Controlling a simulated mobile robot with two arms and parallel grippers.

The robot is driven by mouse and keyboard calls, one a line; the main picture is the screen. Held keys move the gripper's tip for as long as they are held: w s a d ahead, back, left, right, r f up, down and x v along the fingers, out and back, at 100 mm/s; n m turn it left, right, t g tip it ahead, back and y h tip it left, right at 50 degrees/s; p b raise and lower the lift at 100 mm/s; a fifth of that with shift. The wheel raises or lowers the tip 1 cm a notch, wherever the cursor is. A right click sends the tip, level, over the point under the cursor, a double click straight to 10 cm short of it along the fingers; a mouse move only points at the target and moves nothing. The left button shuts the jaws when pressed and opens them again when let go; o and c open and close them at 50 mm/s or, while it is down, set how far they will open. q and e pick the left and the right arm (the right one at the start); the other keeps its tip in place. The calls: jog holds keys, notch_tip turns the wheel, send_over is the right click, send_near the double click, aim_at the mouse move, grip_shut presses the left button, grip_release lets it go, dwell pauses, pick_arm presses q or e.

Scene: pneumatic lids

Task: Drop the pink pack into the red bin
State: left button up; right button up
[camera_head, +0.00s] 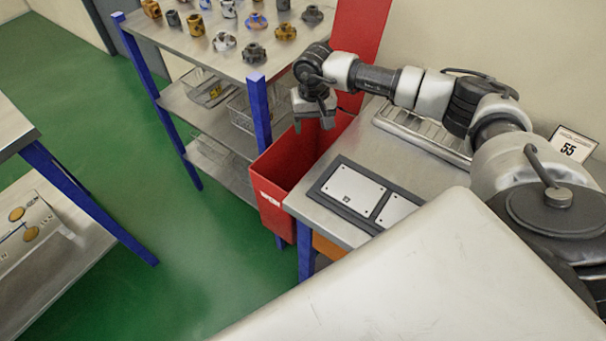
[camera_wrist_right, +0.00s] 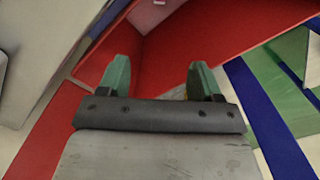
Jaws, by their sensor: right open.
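The red bin (camera_head: 271,208) stands at the left end of the near metal table, with its tall red lid (camera_head: 360,35) raised against the wall. My right gripper (camera_head: 313,124) hangs over the bin's opening, fingers pointing down. In the right wrist view my right gripper (camera_wrist_right: 159,80) is open, its two green fingers apart with nothing held between them. Red bin walls (camera_wrist_right: 200,35) fill much of that view. My left gripper is not in view.
A metal shelf unit (camera_head: 215,50) with blue posts carries several metal parts and wire baskets behind the bin. Two flat lidded panels (camera_head: 352,188) are set in the near table. Green floor (camera_head: 150,230) is clear at left.

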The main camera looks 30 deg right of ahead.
notch_tip(320, 180, up, 8)
jog(key=shift+r, duration=0.15)
dwell(0.5)
